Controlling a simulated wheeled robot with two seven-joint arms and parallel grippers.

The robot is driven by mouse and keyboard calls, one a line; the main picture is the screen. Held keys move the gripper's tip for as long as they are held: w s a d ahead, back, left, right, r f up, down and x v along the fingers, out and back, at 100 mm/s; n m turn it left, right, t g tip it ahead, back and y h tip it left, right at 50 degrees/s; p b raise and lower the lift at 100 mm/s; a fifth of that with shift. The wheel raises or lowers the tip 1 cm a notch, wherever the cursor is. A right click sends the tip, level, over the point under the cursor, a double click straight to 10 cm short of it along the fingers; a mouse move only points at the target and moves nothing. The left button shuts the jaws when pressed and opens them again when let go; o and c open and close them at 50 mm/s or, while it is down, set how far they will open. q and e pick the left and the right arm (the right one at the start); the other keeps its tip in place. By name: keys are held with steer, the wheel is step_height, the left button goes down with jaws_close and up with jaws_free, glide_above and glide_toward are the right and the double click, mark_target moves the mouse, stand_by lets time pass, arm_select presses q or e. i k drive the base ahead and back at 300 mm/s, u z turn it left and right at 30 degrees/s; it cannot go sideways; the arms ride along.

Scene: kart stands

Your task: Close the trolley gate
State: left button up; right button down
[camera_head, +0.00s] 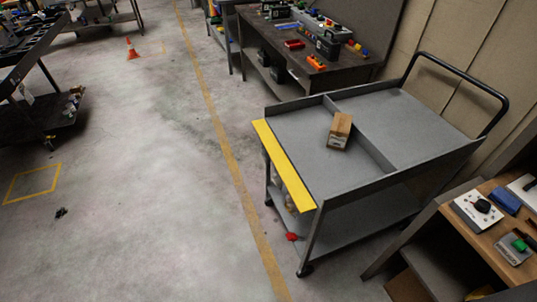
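A grey trolley (290,143) with a black push handle (455,70) stands right of the middle. Its yellow gate (284,165) runs along the left end of the top tray. The gate looks tipped outward from the tray edge rather than standing upright, though its exact angle is hard to tell. A small brown box (339,130) sits on the tray near the divider. Neither of my grippers is in view.
A workbench (345,74) with tools stands behind the trolley, and another bench (490,232) is close at lower right. A dark rack (40,85) and an orange cone (131,48) are at upper left. The floor left of the trolley is mostly clear.

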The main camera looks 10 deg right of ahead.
mark_target(304, 203)
steer(key=z, duration=0.6)
steer(key=i, duration=0.9)
steer(key=z, duration=0.85)
